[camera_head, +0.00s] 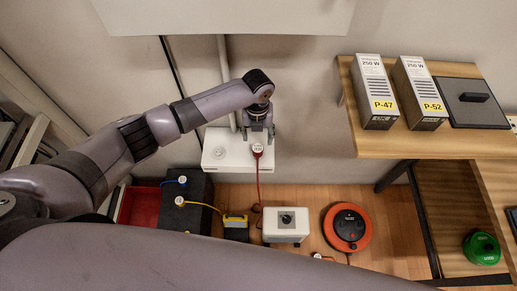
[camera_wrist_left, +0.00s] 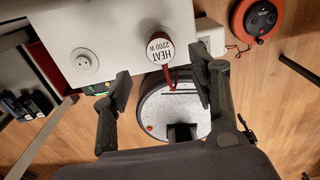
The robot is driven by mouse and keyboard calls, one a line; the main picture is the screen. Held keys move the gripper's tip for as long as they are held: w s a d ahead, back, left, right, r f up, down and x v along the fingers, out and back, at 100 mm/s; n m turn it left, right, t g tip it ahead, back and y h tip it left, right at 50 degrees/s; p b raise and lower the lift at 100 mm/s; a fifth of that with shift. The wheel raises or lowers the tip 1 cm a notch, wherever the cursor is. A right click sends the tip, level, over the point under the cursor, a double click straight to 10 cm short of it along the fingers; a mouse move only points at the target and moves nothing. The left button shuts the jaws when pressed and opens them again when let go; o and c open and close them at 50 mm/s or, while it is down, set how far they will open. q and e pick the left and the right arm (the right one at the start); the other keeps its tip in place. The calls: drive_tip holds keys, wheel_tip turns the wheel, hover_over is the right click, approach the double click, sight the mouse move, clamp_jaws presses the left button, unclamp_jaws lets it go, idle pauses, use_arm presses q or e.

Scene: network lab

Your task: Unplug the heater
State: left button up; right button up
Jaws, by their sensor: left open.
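The heater plug (camera_head: 257,149), with a round white cap and red cable, is in the front part of the white outlet box (camera_head: 226,157) on the wall. In the left wrist view the plug (camera_wrist_left: 158,46) reads HEAT 2200 W; a free socket (camera_wrist_left: 84,61) is to its left. My right gripper is out of view.
A wooden bench (camera_head: 400,145) holds two P-labelled units. A pale round disc (camera_wrist_left: 180,105) lies below my fingers.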

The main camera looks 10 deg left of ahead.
sight(258, 148)
use_arm(q)
drive_tip(key=shift+f, duration=0.1)
wheel_tip(258, 148, down, 8)
drive_tip(key=b, duration=0.6)
drive_tip(key=shift+r+b, duration=0.2)
drive_tip(key=shift+b, duration=0.15)
drive_tip(key=shift+f+b, duration=0.4)
drive_tip(key=shift+f, duration=0.25)
drive_tip(key=shift+p, duration=0.35)
drive_tip(key=shift+c, duration=0.3)
clamp_jaws()
idle(0.4)
drive_tip(key=shift+r, duration=0.15)
